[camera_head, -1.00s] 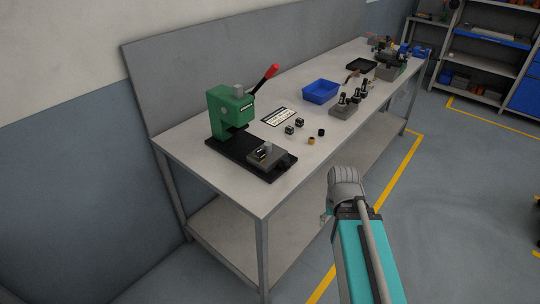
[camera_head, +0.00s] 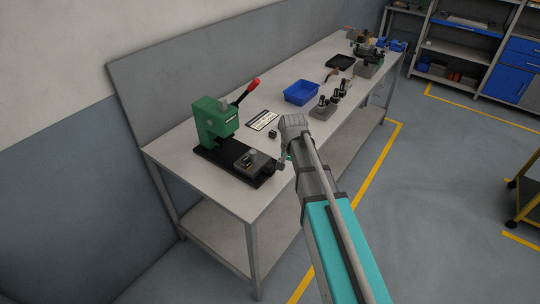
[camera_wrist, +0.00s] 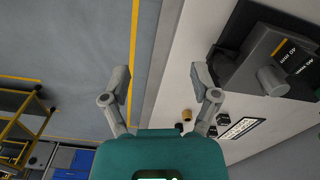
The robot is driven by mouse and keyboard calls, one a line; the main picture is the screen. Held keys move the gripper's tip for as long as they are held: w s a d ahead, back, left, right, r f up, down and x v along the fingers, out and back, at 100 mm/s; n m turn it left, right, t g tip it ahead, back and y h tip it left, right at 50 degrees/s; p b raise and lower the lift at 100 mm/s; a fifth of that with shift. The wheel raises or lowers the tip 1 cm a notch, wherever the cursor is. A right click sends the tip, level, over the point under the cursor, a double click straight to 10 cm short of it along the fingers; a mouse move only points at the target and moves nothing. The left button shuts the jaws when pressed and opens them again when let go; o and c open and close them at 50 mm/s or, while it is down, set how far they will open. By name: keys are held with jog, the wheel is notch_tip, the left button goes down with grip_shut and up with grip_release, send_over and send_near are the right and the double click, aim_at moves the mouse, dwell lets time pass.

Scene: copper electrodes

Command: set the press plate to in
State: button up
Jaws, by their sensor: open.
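The green arbor press (camera_head: 214,117) with a red-tipped lever stands at the near end of the bench. Its long black base (camera_head: 215,155) carries a grey press plate (camera_head: 250,162) at the front, out from under the press head.
A blue bin (camera_head: 300,93), a white label card (camera_head: 262,120) and a grey block with dark posts (camera_head: 323,110) stand farther along the bench (camera_head: 205,203). A small brass piece (camera_wrist: 187,115) lies near my right finger. The floor in front is free.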

aim_at(270, 165)
jog(key=w+a+r+m+p, duration=0.2)
jog(key=w+a+r+p, duration=0.3)
jog(key=w+a+r, duration=0.1)
jog(key=w+r, duration=0.1)
jog(key=w, duration=0.1)
jog(key=shift+w+a+m+p, duration=0.35)
jog(key=shift+w+m, duration=0.05)
notch_tip(270, 165, down, 14)
jog(key=b, duration=1.3)
jog(key=shift+r+b, duration=0.15)
jog(key=shift+b, duration=0.2)
grip_shut()
dwell(0.3)
